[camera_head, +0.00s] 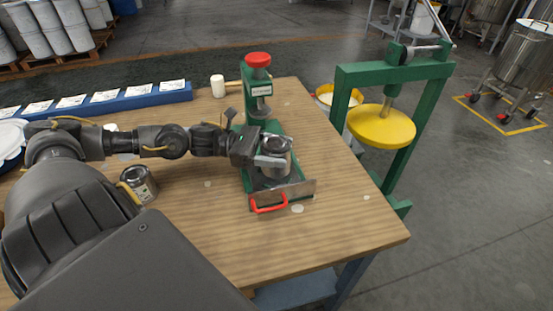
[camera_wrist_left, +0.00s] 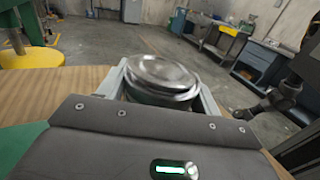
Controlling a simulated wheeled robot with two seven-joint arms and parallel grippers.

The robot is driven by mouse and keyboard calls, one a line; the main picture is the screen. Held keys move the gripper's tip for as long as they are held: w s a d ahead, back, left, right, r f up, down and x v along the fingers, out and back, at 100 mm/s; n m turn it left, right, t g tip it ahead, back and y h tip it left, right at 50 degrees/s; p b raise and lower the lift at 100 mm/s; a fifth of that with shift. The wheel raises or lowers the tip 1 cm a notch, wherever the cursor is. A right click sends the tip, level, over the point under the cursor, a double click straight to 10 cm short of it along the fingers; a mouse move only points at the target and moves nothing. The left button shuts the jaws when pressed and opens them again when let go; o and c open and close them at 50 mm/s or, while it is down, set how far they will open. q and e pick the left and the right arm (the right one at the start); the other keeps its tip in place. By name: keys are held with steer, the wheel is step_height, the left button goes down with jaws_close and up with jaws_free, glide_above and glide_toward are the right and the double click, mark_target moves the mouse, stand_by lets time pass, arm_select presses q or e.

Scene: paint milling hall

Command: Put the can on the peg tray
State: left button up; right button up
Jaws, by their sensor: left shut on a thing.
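My left gripper (camera_head: 271,161) is shut on a small silver metal can (camera_head: 277,147) and holds it upright over the green press base. In the left wrist view the can's shiny round top (camera_wrist_left: 163,74) sits between the two fingers. The peg tray (camera_head: 301,189) appears to be the green, metal-fronted tray with a red handle (camera_head: 268,204) at the front of the press. The can and gripper hide much of the tray, and its pegs cannot be made out. I cannot tell whether the can touches the tray. My right gripper is not in view.
The green press (camera_head: 258,88) with a red knob stands just behind the can. Another can (camera_head: 139,184) stands on the wooden table (camera_head: 220,225) beside my left arm. A blue rack (camera_head: 130,101) with labels and a mallet (camera_head: 218,86) lie at the back. The table's front right is mostly clear.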

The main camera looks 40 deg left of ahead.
arm_select(q)
steer(key=shift+w+a+f, duration=0.1)
steer(key=shift+a+f, duration=0.05)
step_height(320, 180, down, 3)
steer(key=shift+a+f, duration=0.1)
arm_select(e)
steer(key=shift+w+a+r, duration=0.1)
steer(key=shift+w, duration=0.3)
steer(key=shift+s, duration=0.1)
arm_select(q)
steer(key=shift+f, duration=0.15)
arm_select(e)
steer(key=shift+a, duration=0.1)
arm_select(q)
steer(key=o, duration=1.2)
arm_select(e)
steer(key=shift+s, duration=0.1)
